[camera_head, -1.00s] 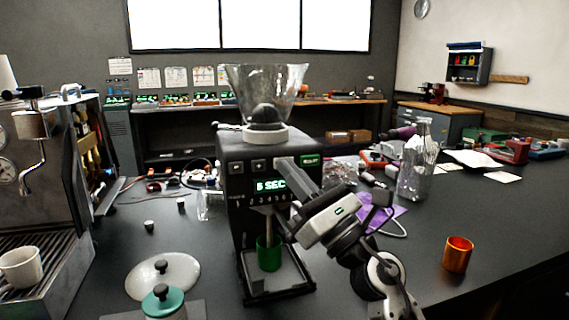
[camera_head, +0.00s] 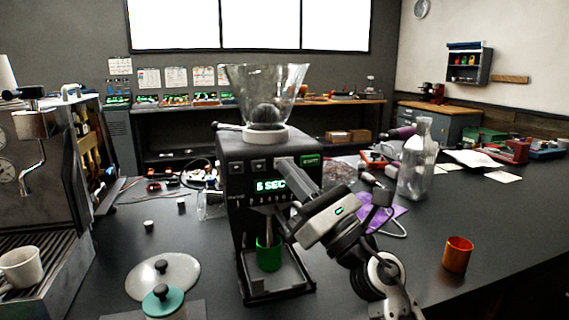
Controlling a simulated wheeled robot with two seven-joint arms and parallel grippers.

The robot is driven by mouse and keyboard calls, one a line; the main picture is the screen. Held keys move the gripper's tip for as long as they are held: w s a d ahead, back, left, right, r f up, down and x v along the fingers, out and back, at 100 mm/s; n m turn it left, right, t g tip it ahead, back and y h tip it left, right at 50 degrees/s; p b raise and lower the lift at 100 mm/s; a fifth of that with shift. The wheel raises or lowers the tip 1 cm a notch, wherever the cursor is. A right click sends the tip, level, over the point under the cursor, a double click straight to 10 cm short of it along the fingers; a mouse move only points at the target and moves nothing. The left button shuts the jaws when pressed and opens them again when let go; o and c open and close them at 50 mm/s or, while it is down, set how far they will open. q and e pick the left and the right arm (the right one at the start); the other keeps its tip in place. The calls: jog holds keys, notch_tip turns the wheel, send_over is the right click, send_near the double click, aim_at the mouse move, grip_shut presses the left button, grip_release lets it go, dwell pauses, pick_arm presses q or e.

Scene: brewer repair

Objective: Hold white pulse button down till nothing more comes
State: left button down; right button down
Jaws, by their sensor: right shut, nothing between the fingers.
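The black grinder (camera_head: 236,213) stands upright on the dark counter, with a clear, empty-looking hopper (camera_head: 262,88) on top. Its green display (camera_head: 270,185) reads "5 SEC", partly covered. A row of buttons runs along the upper front, with a green one (camera_head: 311,160) at the right end. My right gripper (camera_head: 284,163) is shut, its tip at the button row just left of the green button. It hides whatever button lies behind it, so I cannot make out the white pulse button or contact. A green cup (camera_head: 268,255) stands under the spout. My left gripper is not in view.
An espresso machine (camera_head: 50,240) with a white cup (camera_head: 20,267) stands at left. A clear bottle (camera_head: 415,165) and an orange cup (camera_head: 457,254) stand right of my arm.

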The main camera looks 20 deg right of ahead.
jog(key=shift+s, duration=0.1)
dwell(0.4)
jog(key=shift+s, duration=0.65)
jog(key=s+p, duration=0.1)
jog(key=s, duration=0.4)
jog(key=shift+d, duration=0.1)
dwell(0.3)
